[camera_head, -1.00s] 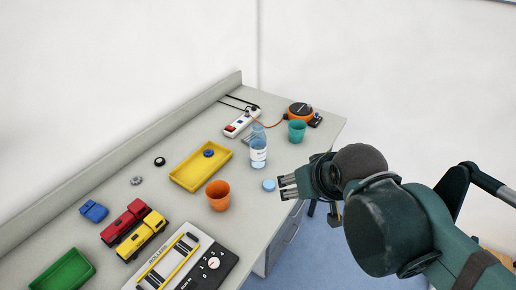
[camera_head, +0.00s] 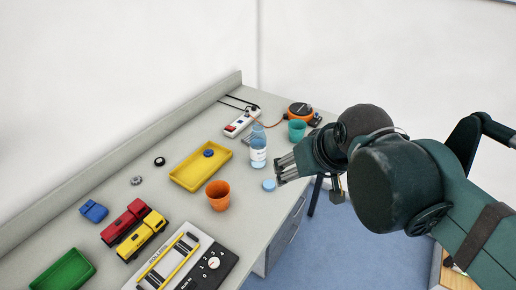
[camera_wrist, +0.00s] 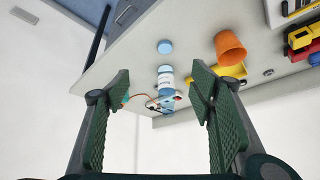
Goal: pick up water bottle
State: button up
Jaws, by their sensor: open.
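The water bottle (camera_head: 258,148) is clear blue with a white label and stands upright on the grey table, right of the yellow tray. My gripper (camera_head: 284,169) is just right of and nearer than the bottle in the head view, apart from it. In the wrist view the bottle (camera_wrist: 165,82) appears between and beyond the two green fingers (camera_wrist: 160,100), which are spread wide with nothing between them. A light blue cap-like disc (camera_head: 269,185) lies on the table near my fingertips; it also shows in the wrist view (camera_wrist: 165,47).
An orange cup (camera_head: 218,195) stands left of the disc, and a teal cup (camera_head: 297,131) behind the bottle. The yellow tray (camera_head: 186,178) holds a blue item. A power strip (camera_head: 238,126) and an orange device (camera_head: 299,110) lie at the back. Toy trucks (camera_head: 140,236) stand front left.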

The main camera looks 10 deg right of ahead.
jog(key=w+a+n+g+y, duration=0.1)
jog(key=w+a+n+y, duration=0.2)
jog(key=w, duration=0.4)
jog(key=w+a+n+g+y, duration=0.1)
jog(key=w+a+y, duration=0.1)
jog(key=w+y, duration=0.35)
jog(key=w+d+r+n+y, duration=0.1)
jog(key=w+d+n+y, duration=0.15)
jog(key=w, duration=0.35)
jog(key=w+d+n+y, duration=0.2)
jog(key=w+n, duration=0.2)
jog(key=w, duration=0.2)
jog(key=w+d+n+y, duration=0.1)
jog(key=d+n+y, duration=0.35)
jog(key=d, duration=0.35)
send_near(258, 145)
jog(key=shift+g+h, duration=0.25)
jog(key=shift+g, duration=0.05)
jog(key=w+d+f, duration=0.1)
jog(key=w+d+p, duration=0.1)
jog(key=w, duration=0.1)
jog(key=shift+d+f, duration=0.4)
jog(key=shift+a, duration=0.1)
jog(key=b+x, duration=0.1)
jog(key=x, duration=0.5)
jog(key=shift+a, duration=0.3)
